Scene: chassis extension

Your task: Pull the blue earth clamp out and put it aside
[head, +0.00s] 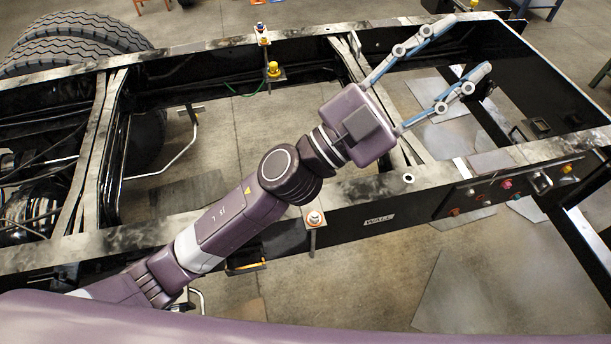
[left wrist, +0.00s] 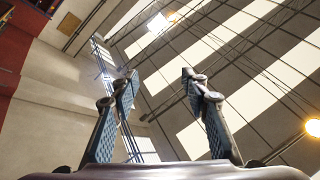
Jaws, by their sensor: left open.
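My left gripper (head: 470,44) is open and empty, raised above the right part of the black chassis frame (head: 375,218). Its fingers with blue pads are spread and point to the upper right. In the left wrist view the same gripper (left wrist: 160,76) has nothing between its fingers, with ceiling and wall behind. I cannot pick out the blue earth clamp for certain. A small fitting with a blue top (head: 260,26) stands on the far rail, left of my gripper and well apart from it. My right gripper is not in view.
A yellow-capped fitting (head: 272,69) with a green cable (head: 245,92) is at the far rail. A control panel (head: 505,190) is at the right. Large tyres (head: 75,42) stand at the upper left.

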